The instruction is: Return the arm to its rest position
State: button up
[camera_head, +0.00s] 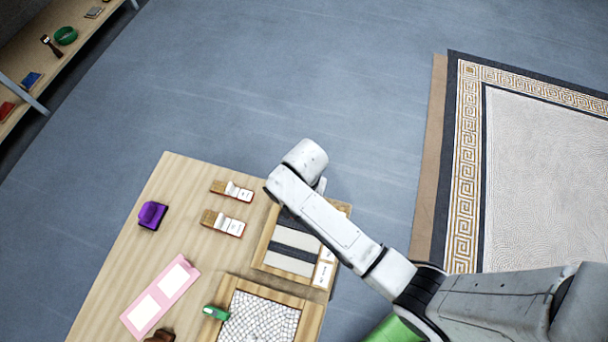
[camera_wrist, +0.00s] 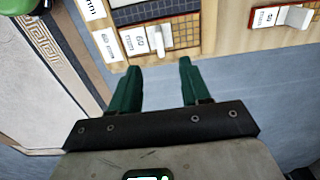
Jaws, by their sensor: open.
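My arm reaches across the head view from the lower right, over the right part of the wooden table (camera_head: 125,240). My gripper is hidden behind the arm's end in the head view. In the wrist view my gripper (camera_wrist: 158,80) shows two dark green fingers, spread apart with nothing between them. The fingers point towards the table edge (camera_wrist: 240,45), with blue floor visible between and beside them.
The table holds a striped panel (camera_head: 290,250), a white mosaic panel (camera_head: 260,318), a pink frame (camera_head: 160,297), a purple object (camera_head: 152,213) and small labelled blocks (camera_head: 232,190). A rug (camera_head: 540,160) lies right; a shelf (camera_head: 60,60) stands upper left. Open floor (camera_head: 250,80) lies beyond.

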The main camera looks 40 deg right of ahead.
dwell(0.3)
jog(key=s+d+r+n, duration=0.4)
jog(key=s+r+n, duration=0.1)
jog(key=s, duration=0.3)
jog(key=s+d+r+n+t, duration=0.1)
jog(key=s+d+r+n, duration=0.3)
jog(key=s+r, duration=0.3)
jog(key=shift+s+r+n, duration=0.25)
jog(key=shift+s+n, duration=0.45)
jog(key=shift+a, duration=0.15)
